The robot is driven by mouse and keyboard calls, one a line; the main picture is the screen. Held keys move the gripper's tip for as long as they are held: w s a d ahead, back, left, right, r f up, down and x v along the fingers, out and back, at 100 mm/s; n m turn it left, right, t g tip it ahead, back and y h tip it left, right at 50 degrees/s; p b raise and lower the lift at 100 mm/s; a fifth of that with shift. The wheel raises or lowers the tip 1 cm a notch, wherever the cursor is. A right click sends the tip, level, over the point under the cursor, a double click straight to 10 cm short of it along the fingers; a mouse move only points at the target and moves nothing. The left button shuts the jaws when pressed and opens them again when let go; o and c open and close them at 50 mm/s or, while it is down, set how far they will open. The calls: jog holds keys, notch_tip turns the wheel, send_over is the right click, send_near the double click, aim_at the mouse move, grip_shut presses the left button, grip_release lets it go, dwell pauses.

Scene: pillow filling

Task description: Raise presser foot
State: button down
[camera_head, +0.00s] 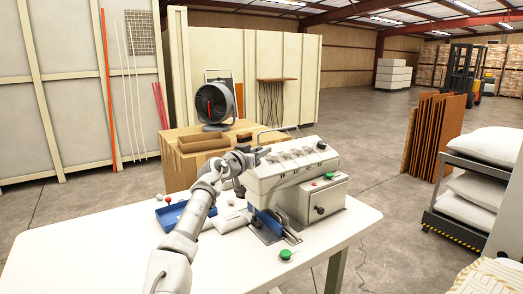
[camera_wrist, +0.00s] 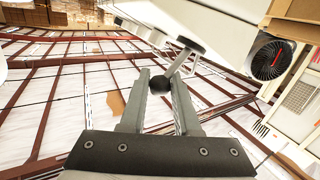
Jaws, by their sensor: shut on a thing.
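The white sewing machine (camera_head: 292,168) stands on the white table (camera_head: 110,240), with a blue part (camera_head: 265,226) low at its front. In the wrist view a lever with a black ball knob (camera_wrist: 159,85) comes out of the machine's white body (camera_wrist: 225,28). My gripper (camera_wrist: 160,78) has its two grey fingers on either side of this knob and is shut on it. In the head view my gripper (camera_head: 254,153) is at the upper left end of the machine. The knob is not clear in the head view. I cannot make out the presser foot.
A blue tray (camera_head: 171,216) and white rolls (camera_head: 230,221) lie left of the machine. A green button (camera_head: 286,254) is near the table's front edge. A pillow cart (camera_head: 470,190) stands right. The table's front left is clear.

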jog(key=n+p, duration=0.1)
jog(key=w+r+n+g+p, duration=0.1)
jog(key=p, duration=0.1)
jog(key=shift+a+r, duration=0.2)
jog(key=shift+a, duration=0.1)
jog(key=p, duration=0.1)
jog(key=n+g+p, duration=0.1)
jog(key=shift+w+a+r+p, duration=0.1)
jog(key=shift+w+a+p, duration=0.1)
jog(key=shift+w+p, duration=0.15)
jog(key=n+p, duration=0.1)
jog(key=p, duration=0.1)
jog(key=w+n+g+p, duration=0.1)
jog(key=p, duration=0.2)
jog(key=shift+a+n+g+p, duration=0.3)
jog(key=shift+a, duration=0.1)
jog(key=shift+w+a+f+n+g+p, duration=0.15)
jog(key=shift+w+f+n+g+p, duration=0.2)
jog(key=shift+p, duration=0.65)
jog(key=shift+s, duration=0.1)
jog(key=shift+f, duration=0.1)
jog(key=c, duration=0.6)
grip_release()
jog(key=shift+c, duration=0.2)
jog(key=shift+a, duration=0.1)
